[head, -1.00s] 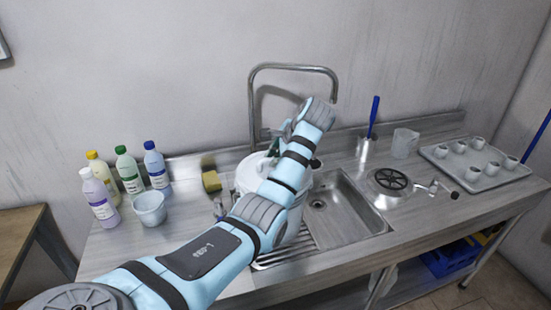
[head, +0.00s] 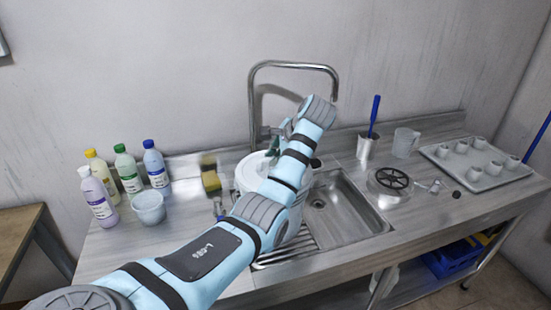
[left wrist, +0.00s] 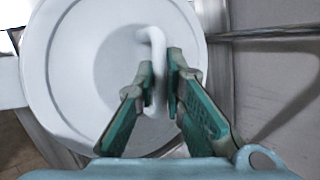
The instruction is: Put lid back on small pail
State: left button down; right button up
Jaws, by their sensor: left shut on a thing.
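A white pail (head: 298,212) stands on the drainer side of the sink, mostly hidden behind my left arm. A round white lid (head: 248,173) is at its top. I cannot tell whether it is fully seated or slightly above the rim. In the left wrist view the lid (left wrist: 75,75) fills the left and middle, with a white bar handle (left wrist: 157,42) across it. My left gripper (left wrist: 162,75) has its green fingers shut on this handle. In the head view the gripper (head: 274,148) is partly hidden by the wrist. My right gripper is not in view.
A tall tap (head: 252,100) rises right behind the pail. The sink basin (head: 345,215) lies to its right. A tray (head: 490,180) of cups and a jug (head: 405,143) are right.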

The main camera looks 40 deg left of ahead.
pick_arm(q)
jog(key=c, duration=1.1)
grip_release()
jog(key=shift+r, duration=0.1)
jog(key=shift+r+p, duration=1.65)
jog(key=shift+r, duration=1.8)
grip_shut()
jog(key=shift+f, duration=0.2)
